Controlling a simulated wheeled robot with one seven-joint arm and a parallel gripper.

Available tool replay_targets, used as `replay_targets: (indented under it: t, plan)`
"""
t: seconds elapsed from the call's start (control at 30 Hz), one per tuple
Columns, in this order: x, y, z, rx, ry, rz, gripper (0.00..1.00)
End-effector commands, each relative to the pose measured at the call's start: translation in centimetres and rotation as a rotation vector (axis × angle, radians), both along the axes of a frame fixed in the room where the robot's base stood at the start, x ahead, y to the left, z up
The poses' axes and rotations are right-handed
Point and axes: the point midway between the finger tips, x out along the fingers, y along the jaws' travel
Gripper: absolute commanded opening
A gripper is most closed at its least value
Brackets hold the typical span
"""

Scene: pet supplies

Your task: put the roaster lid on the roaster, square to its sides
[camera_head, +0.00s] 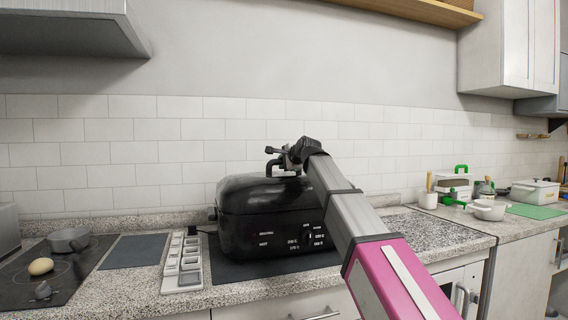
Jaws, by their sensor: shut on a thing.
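The black roaster (262,238) stands on a dark mat on the counter, its dial and white markings facing me. The glossy black roaster lid (245,193) is over it, covering its opening, and its sides look roughly in line with the roaster's. I see no clear gap between them, but the dark seam makes it hard to tell whether the lid rests fully down. My gripper (277,160) is at the lid's top handle, shut on it. My arm reaches in from the lower right and hides the roaster's right side and part of the lid.
A white and grey utensil tray (183,262) stands close left of the roaster. Further left are a cooktop (75,275) with a small grey pot (69,240) and an egg (40,266). The tiled wall is behind. Speckled counter (440,236) right of the roaster is clear.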

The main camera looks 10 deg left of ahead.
Motion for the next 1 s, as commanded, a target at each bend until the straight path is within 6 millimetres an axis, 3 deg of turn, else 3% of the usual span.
replay_targets:
  t: [0.93, 0.97, 1.0]
  plan:
    - [0.05, 0.02, -0.09, 0.003, -0.003, 0.0, 0.0]
    - [0.05, 0.02, -0.09, 0.003, -0.003, 0.0, 0.32]
    - [0.04, 0.02, -0.11, 0.003, -0.003, 0.0, 0.45]
